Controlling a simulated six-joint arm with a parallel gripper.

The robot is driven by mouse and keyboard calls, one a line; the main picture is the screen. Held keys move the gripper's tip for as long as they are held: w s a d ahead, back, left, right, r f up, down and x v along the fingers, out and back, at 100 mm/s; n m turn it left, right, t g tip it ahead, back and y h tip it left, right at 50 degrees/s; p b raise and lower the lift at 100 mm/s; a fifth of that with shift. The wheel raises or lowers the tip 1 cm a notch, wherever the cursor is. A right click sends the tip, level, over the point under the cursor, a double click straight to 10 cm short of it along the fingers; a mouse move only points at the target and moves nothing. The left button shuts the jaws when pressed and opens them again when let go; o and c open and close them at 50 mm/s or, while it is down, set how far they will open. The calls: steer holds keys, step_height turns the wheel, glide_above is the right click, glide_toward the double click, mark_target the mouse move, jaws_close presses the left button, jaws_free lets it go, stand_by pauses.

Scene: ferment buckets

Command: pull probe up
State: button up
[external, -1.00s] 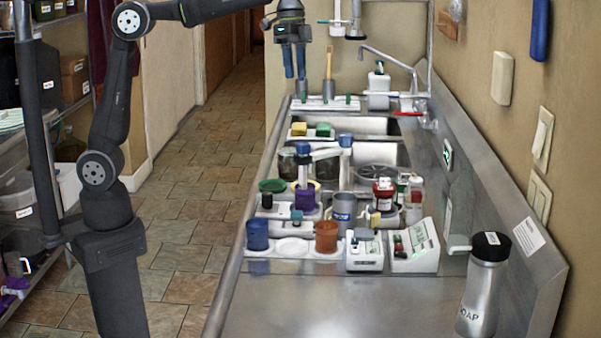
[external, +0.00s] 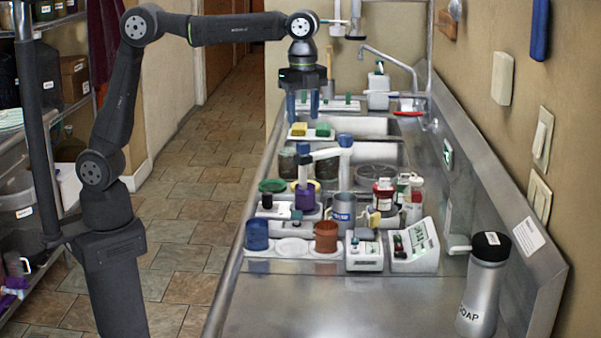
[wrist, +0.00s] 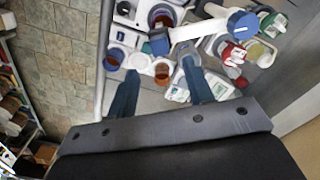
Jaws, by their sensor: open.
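My gripper (external: 302,105) hangs open and empty with blue fingers pointing down, above the basin area in the external view. In the wrist view its fingers (wrist: 160,68) are spread apart. In the wrist view this blue piece (wrist: 158,42) lies between and just beyond the fingertips. A white arm (external: 325,153) runs from it to a post with a blue knob (external: 345,140). The probe's lower part is hidden.
A blue cup (external: 257,236) and an orange-brown cup (external: 326,237) stand in a white rack nearer the camera. A grey cup (external: 343,210), a red-lidded jar (external: 384,195) and white instrument boxes (external: 364,254) crowd the right. The front counter is clear except for a soap bottle (external: 480,290).

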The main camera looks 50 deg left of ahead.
mark_target(303, 143)
step_height(303, 143, down, 8)
steer(key=shift+r, duration=0.2)
